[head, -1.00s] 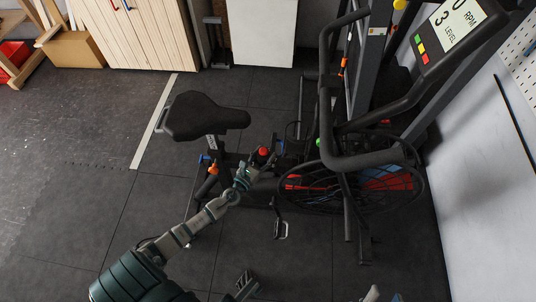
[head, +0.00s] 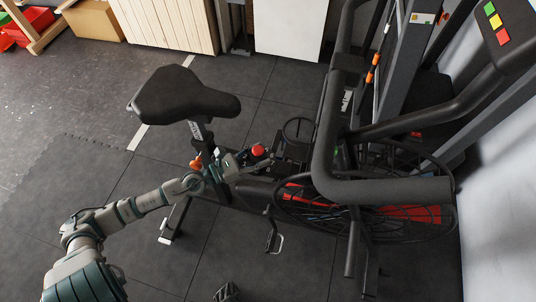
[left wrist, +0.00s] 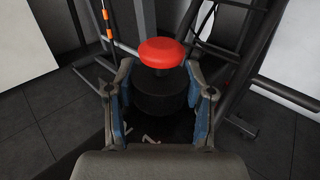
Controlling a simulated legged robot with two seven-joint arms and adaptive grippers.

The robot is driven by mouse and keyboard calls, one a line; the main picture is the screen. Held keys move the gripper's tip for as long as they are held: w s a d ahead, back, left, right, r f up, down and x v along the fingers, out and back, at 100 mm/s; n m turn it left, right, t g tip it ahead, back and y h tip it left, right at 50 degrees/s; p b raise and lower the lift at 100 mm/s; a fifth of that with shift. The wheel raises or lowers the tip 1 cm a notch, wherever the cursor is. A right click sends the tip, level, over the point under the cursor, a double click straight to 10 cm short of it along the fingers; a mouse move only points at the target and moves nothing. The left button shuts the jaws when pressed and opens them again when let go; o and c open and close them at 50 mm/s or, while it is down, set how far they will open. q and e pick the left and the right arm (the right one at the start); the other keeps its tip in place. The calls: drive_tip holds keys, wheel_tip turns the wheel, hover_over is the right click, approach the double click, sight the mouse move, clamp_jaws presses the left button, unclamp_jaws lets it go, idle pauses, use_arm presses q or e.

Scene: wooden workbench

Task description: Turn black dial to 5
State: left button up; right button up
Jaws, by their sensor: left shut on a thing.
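The black dial (left wrist: 160,97) is a dark round cylinder below a red mushroom-shaped cap (left wrist: 161,52). The red cap also shows in the head view (head: 258,150), on the frame of the exercise bike between the seat and the flywheel. My left gripper (head: 246,161) reaches in from the left. In the left wrist view its two blue-lined fingers (left wrist: 158,84) stand on both sides of the black dial, shut on it. No marking on the dial can be read. The console (head: 497,25) shows only its coloured buttons; its screen is outside the view.
The black bike seat (head: 188,100) rises just behind my left forearm. The handlebar (head: 385,190) and the caged flywheel (head: 385,215) stand right of the dial. A pedal (head: 272,240) hangs below. Floor to the left is open.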

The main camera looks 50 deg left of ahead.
use_arm(q)
drive_tip(key=shift+s+f, duration=0.1)
drive_tip(key=shift+f, duration=0.3)
drive_tip(key=shift+r, duration=0.1)
drive_tip(key=o, duration=1.2)
drive_tip(key=shift+c, duration=0.2)
drive_tip(key=shift+r, duration=0.15)
drive_tip(key=v, duration=1.2)
drive_tip(key=shift+a, duration=0.25)
